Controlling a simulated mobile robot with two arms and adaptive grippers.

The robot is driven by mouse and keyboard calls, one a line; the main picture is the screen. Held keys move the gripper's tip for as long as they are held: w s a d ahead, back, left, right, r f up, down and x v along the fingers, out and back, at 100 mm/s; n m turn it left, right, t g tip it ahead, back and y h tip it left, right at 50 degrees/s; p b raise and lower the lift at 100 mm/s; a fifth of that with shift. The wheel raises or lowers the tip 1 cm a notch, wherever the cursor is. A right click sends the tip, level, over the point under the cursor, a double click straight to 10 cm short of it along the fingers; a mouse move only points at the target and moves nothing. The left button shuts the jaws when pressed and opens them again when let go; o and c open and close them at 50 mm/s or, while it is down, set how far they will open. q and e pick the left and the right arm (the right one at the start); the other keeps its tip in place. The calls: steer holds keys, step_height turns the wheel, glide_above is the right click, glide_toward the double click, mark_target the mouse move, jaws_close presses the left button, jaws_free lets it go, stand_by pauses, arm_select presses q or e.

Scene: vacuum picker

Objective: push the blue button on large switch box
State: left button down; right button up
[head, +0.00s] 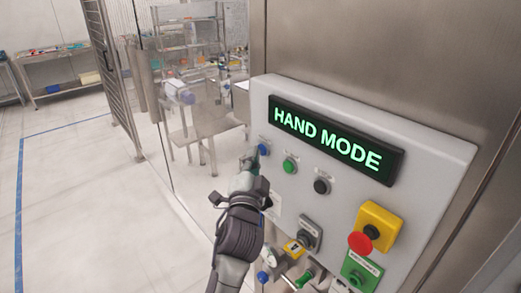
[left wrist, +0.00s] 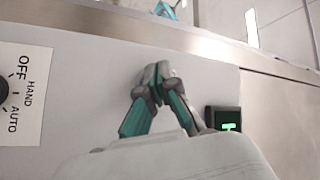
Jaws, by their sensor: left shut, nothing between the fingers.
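The large switch box (head: 420,145) is a light grey panel on a metal wall, with a lit green "HAND MODE" display (head: 335,134). Its blue button (head: 263,149) is at the upper left, below the display. My left gripper (head: 252,157) is at the box's left edge, its tip right beside the blue button; I cannot tell whether they touch. In the left wrist view, the left gripper (left wrist: 157,78) is shut and empty, its fingertips close against the grey box face (left wrist: 95,100). The blue button does not show there. My right gripper is not in view.
A green button (head: 290,165) and a black button (head: 321,186) sit near the blue one. Lower are a selector switch (head: 309,235) and a red emergency stop (head: 360,243) on a yellow block. An "OFF HAND AUTO" plate (left wrist: 25,97) shows in the wrist view. Open floor lies left.

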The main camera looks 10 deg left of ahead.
arm_select(q)
steer(key=shift+s+a, duration=0.35)
steer(key=shift+s, duration=0.15)
steer(key=s+a+p, duration=0.1)
steer(key=s, duration=0.1)
steer(key=s+a+p, duration=0.1)
steer(key=s+a, duration=0.1)
stand_by(0.4)
steer(key=shift+w, duration=0.1)
